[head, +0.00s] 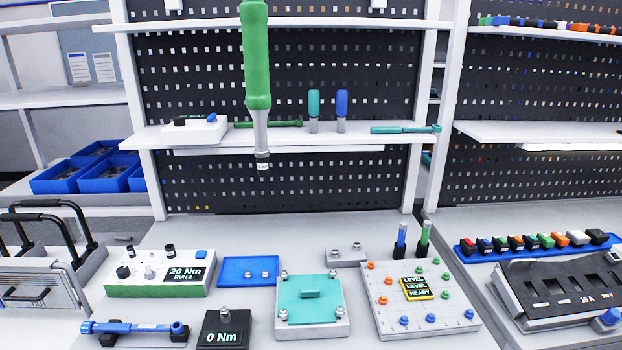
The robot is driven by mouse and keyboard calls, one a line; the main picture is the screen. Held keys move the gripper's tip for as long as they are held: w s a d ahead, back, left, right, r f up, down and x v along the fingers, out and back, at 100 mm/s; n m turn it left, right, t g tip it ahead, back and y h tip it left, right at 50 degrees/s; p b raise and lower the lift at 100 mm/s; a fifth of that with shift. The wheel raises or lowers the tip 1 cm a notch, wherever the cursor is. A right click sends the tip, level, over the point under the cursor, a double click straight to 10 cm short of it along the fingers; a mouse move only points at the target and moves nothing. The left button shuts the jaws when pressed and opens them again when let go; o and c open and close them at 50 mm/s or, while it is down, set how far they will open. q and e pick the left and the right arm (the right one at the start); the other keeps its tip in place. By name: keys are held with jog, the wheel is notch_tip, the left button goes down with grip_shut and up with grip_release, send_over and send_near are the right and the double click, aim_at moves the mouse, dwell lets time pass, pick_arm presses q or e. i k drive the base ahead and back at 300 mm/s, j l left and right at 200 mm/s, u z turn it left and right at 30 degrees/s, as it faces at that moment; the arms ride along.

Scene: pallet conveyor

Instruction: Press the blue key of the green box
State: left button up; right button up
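The green box (150,291) stands on the left part of the bench. It has a white top and a green lower front. Its blue key (201,254) is a small block at the back right corner of the top. A dark display (185,274) below the key reads "20 Nm RUN 2". A black knob (123,272), a light-coloured knob and two dark-topped posts are also on the top. Nothing covers the blue key. Neither of my grippers is in view.
A green-handled tool (257,65) hangs down above the bench. A blue tray (235,271), a teal-topped fixture (309,290) and a "0 Nm" block (222,328) are right of the box. A blue wrench (130,328) lies in front of it. A handled case (42,285) stands left.

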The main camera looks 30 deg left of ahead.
aim_at(200, 254)
jog(key=u, duration=1.85)
